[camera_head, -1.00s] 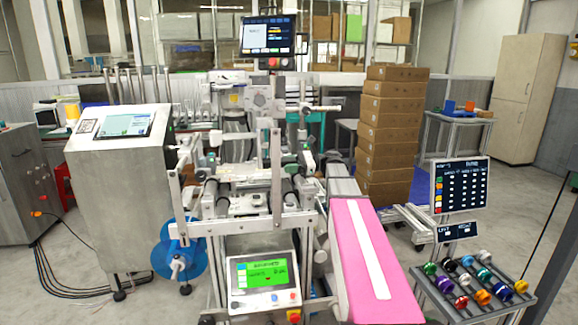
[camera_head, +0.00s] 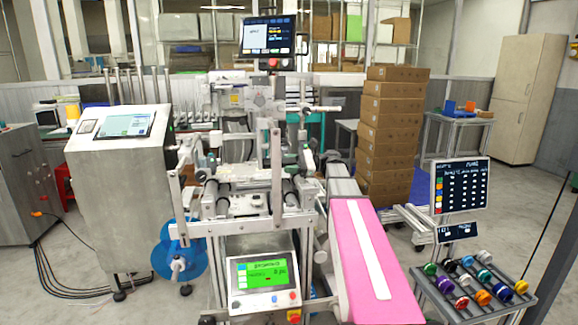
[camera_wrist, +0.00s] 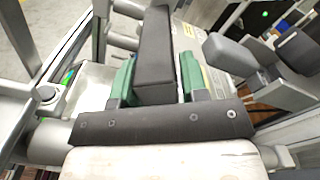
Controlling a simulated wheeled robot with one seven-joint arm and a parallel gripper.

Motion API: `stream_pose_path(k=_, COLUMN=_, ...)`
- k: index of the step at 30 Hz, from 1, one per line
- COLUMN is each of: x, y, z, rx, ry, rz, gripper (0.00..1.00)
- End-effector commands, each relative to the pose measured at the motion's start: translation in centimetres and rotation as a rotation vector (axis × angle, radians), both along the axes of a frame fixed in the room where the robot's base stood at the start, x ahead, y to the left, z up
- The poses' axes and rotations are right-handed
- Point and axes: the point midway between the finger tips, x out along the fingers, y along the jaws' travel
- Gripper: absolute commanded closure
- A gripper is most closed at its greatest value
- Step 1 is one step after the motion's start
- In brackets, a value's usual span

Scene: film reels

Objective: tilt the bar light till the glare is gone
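In the wrist view, my gripper (camera_wrist: 156,88) has green-sided fingers on either side of a dark rectangular bar (camera_wrist: 153,55). The fingers appear closed against its two sides. This bar may be the bar light, but no lit face shows, so I cannot tell its tilt. In the head view, the machine (camera_head: 250,205) stands in the middle, with pale arm parts over its upper deck. My fingertips and the bar cannot be told apart there. No clear glare patch can be made out.
Metal posts and dark padded parts (camera_wrist: 228,52) stand close right of my gripper. A pink belt (camera_head: 350,260), a rack of coloured spools (camera_head: 475,280) and stacked boxes (camera_head: 390,130) stand right. A grey console (camera_head: 122,190) stands left. Open floor lies farther left and right.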

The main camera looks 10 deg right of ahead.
Motion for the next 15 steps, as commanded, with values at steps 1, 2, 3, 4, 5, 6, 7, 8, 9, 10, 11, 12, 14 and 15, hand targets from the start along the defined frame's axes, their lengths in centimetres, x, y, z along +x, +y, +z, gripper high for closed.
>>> stream_pose_path(k=1, x=0.0, y=0.0, z=0.0, rx=0.0, ry=0.0, rz=0.0, gripper=0.57)
stream_pose_path(k=2, x=0.0, y=0.0, z=0.0, rx=0.0, ry=0.0, rz=0.0, gripper=0.57)
stream_pose_path(k=3, x=0.0, y=0.0, z=0.0, rx=0.0, ry=0.001, rz=0.0, gripper=0.57)
stream_pose_path(k=4, x=0.0, y=0.0, z=0.0, rx=0.0, ry=0.001, rz=0.0, gripper=0.57)
stream_pose_path(k=5, x=0.0, y=0.0, z=0.0, rx=0.0, ry=0.001, rz=0.0, gripper=0.57)
stream_pose_path(k=6, x=0.0, y=0.0, z=0.0, rx=0.0, ry=0.001, rz=0.0, gripper=0.57)
stream_pose_path(k=7, x=0.0, y=0.0, z=0.0, rx=0.0, ry=0.001, rz=0.0, gripper=0.57)
stream_pose_path(k=8, x=0.0, y=0.0, z=0.0, rx=0.0, ry=0.001, rz=0.0, gripper=0.57)
stream_pose_path(k=9, x=0.0, y=-0.2, z=0.0, rx=0.001, ry=0.001, rz=-0.001, gripper=0.57)
stream_pose_path(k=10, x=0.0, y=-0.3, z=0.0, rx=0.0, ry=0.001, rz=-0.001, gripper=0.57)
stream_pose_path(k=11, x=0.1, y=-0.5, z=0.0, rx=0.0, ry=0.001, rz=-0.001, gripper=0.57)
stream_pose_path(k=12, x=0.1, y=-0.9, z=0.0, rx=0.0, ry=0.001, rz=-0.001, gripper=0.57)
stream_pose_path(k=14, x=0.1, y=-1.7, z=0.0, rx=0.0, ry=0.001, rz=-0.002, gripper=0.57)
stream_pose_path(k=15, x=0.1, y=-2.3, z=0.0, rx=0.0, ry=0.001, rz=-0.002, gripper=0.57)
